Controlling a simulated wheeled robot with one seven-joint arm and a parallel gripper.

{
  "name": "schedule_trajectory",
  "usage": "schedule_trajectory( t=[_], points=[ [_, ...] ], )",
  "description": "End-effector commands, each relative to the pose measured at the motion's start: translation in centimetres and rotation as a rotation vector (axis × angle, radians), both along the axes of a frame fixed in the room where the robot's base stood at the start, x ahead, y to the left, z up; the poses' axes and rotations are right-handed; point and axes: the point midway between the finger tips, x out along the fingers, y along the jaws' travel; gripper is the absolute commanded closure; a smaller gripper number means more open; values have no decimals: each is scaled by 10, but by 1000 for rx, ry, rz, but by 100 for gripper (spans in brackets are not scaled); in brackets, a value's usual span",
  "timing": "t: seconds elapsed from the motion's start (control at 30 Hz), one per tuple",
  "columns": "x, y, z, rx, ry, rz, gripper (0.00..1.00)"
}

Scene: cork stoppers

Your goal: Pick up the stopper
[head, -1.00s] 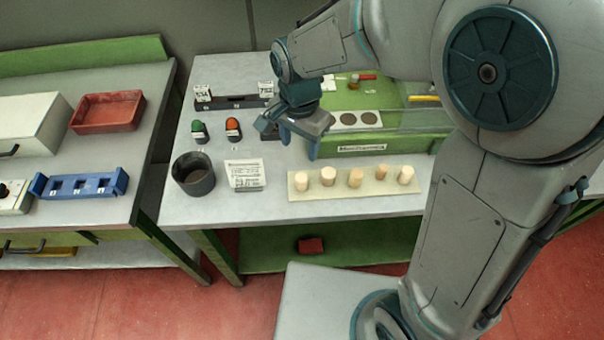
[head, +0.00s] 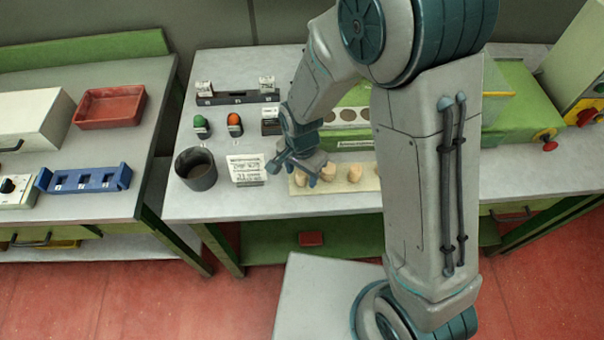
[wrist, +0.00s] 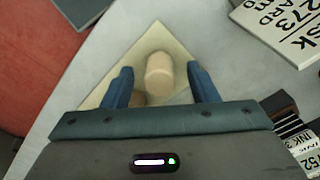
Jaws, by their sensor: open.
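Pale cork stoppers stand in a row on a cream board on the workbench. The stopper at the row's left end (head: 301,178) shows just under my gripper (head: 298,172) in the head view. In the wrist view, one stopper (wrist: 159,72) appears between the two open blue fingers of my gripper (wrist: 160,74), with a gap on both sides. A second stopper (wrist: 138,99) is partly hidden behind the gripper body. The board (wrist: 173,38) comes to a corner past the stopper. More stoppers (head: 328,173) stand to the right; my arm hides the rest of the row.
A dark cup (head: 196,171) and a white printed card (head: 245,169) stand left of the board. Green and orange buttons (head: 234,122) and a green fixture with round holes lie behind it. The bench front in front of the board is clear.

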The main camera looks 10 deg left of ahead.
Motion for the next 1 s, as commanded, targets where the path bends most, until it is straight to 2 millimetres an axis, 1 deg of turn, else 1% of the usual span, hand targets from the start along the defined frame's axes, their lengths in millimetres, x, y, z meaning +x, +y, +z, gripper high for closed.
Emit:
schedule_trajectory(
  t=[0.1,0.3,0.37,0.4,0.47,0.5,0.83,1.0],
  points=[
    [0,0,-4,1,0,0,47],
    [0,0,-5,0,-1,1,47],
    [0,0,-4,0,-1,1,63],
    [0,0,-4,0,-1,1,75],
    [0,0,-4,0,-1,1,91],
    [0,0,-4,0,-1,1,94],
    [0,0,-3,1,-2,1,94],
    [1,0,4,2,-3,0,94]
  ],
)
